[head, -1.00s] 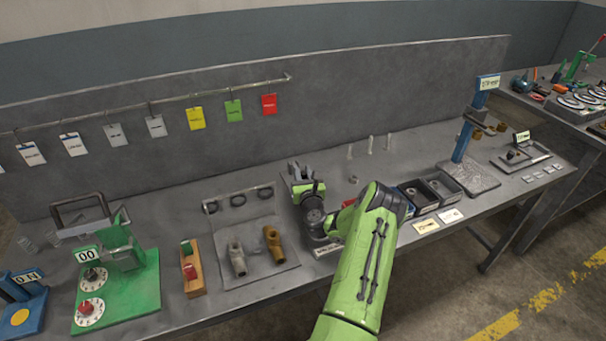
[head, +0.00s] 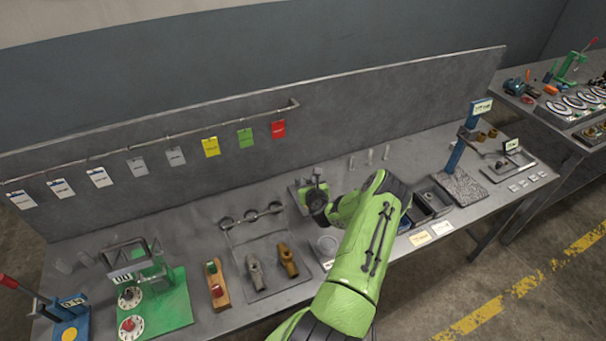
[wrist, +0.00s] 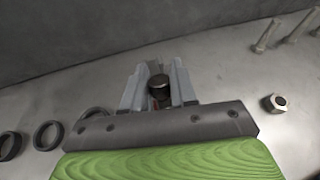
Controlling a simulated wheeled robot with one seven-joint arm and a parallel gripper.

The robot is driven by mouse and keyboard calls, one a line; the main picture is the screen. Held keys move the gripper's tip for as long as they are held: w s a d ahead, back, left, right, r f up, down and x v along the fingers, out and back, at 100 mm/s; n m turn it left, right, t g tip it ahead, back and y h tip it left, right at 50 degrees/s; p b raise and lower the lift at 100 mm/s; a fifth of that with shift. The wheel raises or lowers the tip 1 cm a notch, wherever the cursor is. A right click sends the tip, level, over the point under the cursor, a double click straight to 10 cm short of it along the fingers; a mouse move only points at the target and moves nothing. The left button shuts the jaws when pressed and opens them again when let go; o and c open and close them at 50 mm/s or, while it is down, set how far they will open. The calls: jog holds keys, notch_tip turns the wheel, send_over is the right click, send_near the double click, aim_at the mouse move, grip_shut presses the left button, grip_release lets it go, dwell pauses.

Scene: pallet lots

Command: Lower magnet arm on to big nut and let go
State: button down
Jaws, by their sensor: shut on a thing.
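My gripper (wrist: 158,88) is shut on a dark, round-topped piece (wrist: 158,81) in the wrist view, with a little red below it. I take this piece to be part of the magnet arm; its lower end is hidden behind the gripper body. A steel nut (wrist: 275,103) lies on the bench to the right of my gripper, apart from it. In the head view my gripper (head: 312,187) is over the bench's back half, largely hidden by my own wrist.
Dark rings (wrist: 47,135) are left of my gripper, and upright pins (wrist: 267,36) stand at the right. In the head view, brass and grey fittings (head: 287,261) lie left of my arm, dark bins (head: 432,198) right of it. The back panel (head: 330,130) rises behind.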

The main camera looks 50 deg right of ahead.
jog(key=shift+w+d+r+p, duration=0.2)
jog(key=shift+w+r, duration=0.1)
jog(key=shift+r, duration=0.2)
jog(key=shift+w+d+r+p, duration=0.2)
jog(key=shift+w+r, duration=0.1)
jog(key=shift+r, duration=0.15)
jog(key=c, duration=1.3)
grip_release()
jog(key=o, duration=0.3)
jog(key=shift+w+f, duration=0.1)
jog(key=b+v, duration=0.3)
jog(key=v, duration=1.2)
jog(key=shift+s+a+b, duration=0.3)
jog(key=shift+s+b, duration=0.05)
jog(key=shift+b, duration=0.05)
